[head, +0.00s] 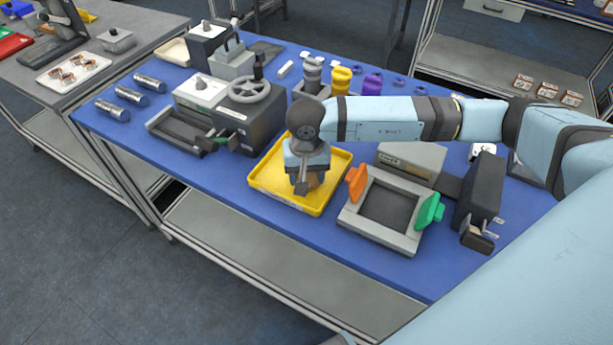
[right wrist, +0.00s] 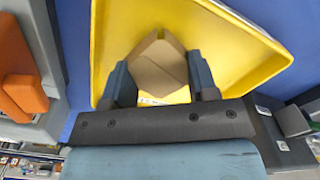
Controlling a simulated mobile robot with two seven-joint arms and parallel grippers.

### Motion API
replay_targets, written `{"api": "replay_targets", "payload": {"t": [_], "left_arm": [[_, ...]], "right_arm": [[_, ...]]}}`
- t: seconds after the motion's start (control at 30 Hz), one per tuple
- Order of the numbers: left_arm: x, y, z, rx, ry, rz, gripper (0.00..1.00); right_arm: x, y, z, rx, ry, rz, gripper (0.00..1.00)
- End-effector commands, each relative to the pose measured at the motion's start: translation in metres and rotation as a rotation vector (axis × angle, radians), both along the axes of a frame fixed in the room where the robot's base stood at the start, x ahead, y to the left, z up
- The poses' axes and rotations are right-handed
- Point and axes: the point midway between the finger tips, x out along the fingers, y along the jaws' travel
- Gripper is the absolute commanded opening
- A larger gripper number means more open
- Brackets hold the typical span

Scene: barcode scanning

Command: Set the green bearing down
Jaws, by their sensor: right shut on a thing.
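My right gripper (head: 308,178) points down over the yellow tray (head: 268,184) in the middle of the blue table. In the right wrist view it (right wrist: 161,88) is shut on a brown, cardboard-like block (right wrist: 158,66) with angled faces, between its two fingers. In the head view the gripper hides most of this block (head: 314,181). The block is low over the tray floor; I cannot tell whether it touches. I cannot make out a green bearing. My left gripper is not in view.
Right of the tray stands a grey square fixture (head: 352,215) with an orange handle (head: 356,182) and a green handle (head: 430,210). A machine with a handwheel (head: 249,90) stands to the left. Yellow (head: 341,79) and purple (head: 372,83) parts stand behind. The tray's front-left floor is clear.

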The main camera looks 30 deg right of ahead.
Motion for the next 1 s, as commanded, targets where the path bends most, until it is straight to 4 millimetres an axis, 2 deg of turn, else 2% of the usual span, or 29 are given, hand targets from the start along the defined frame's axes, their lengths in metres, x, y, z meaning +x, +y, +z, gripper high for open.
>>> {"api": "replay_targets", "payload": {"t": [0.1, 0.47, 0.5, 0.6, 0.87, 1.0], "left_arm": [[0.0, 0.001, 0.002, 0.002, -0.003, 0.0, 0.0], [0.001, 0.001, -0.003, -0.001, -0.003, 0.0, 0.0], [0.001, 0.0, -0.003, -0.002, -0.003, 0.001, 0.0], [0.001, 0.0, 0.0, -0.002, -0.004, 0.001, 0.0], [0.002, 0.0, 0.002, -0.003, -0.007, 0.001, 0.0], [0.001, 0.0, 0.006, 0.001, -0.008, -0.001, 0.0]], "right_arm": [[0.0, 0.0, -0.014, 0.0, 0.001, -0.001, 0.22], [0.0, 0.0, -0.021, 0.0, 0.0, 0.0, 0.22], [0.0, 0.0, -0.021, 0.0, 0.0, 0.0, 0.56], [0.0, 0.0, -0.019, 0.0, 0.0, 0.0, 0.79], [0.0, 0.0, -0.019, 0.0, 0.0, 0.0, 0.79], [0.0, 0.0, -0.012, 0.0, -0.001, 0.0, 0.79]]}}
